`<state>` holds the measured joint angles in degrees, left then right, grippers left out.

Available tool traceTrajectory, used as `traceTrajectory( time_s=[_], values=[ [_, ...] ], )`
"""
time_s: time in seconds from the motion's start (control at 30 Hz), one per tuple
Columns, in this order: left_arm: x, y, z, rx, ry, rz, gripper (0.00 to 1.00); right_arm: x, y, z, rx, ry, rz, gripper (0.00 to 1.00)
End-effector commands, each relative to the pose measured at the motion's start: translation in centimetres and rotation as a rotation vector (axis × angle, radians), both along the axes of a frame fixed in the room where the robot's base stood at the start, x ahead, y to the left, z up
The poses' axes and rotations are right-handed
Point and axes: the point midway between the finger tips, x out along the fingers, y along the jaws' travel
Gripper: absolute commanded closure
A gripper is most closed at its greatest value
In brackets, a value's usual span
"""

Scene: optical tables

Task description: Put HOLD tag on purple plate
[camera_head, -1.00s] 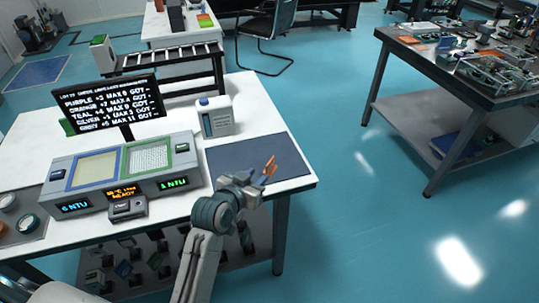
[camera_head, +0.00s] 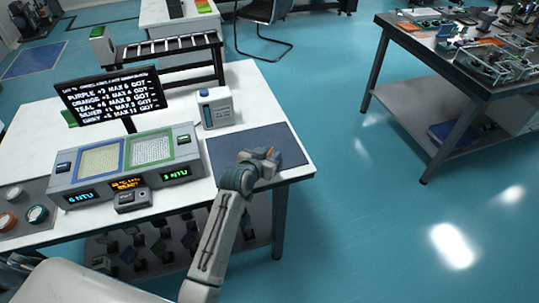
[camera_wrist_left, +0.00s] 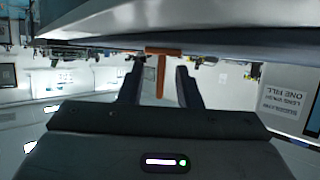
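My left gripper (camera_head: 271,156) is over the dark blue mat (camera_head: 228,146) at the right end of the white table. In the left wrist view, an orange T-shaped piece (camera_wrist_left: 160,75) sits between the two fingers (camera_wrist_left: 161,66). Its crossbar spans the fingertips and its stem points back towards the palm. A bit of orange also shows at the gripper in the head view. No lettering is readable on it, so I cannot tell if it is the HOLD tag. I cannot pick out a purple plate. My right gripper is not in view.
A two-window counter device (camera_head: 124,190) stands left of the mat, with a black text screen (camera_head: 110,97) behind it. A white jug (camera_head: 214,108) stands behind the mat. Round dishes (camera_head: 37,214) lie at far left.

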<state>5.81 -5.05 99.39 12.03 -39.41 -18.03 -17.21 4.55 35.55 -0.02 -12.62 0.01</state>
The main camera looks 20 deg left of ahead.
Motion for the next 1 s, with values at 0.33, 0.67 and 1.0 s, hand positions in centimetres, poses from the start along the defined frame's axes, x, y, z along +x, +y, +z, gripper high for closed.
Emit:
traceTrajectory(
  time_s=[0.33,0.67,1.0],
  values=[
    [0.43,-0.09,-0.23,0.000,-0.001,0.000,0.77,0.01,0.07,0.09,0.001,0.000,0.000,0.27],
    [0.41,-0.09,-0.22,0.000,0.000,0.000,1.00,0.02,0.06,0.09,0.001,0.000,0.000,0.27],
    [0.66,0.01,0.52,0.000,0.000,0.002,1.00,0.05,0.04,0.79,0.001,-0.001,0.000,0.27]
  ],
)
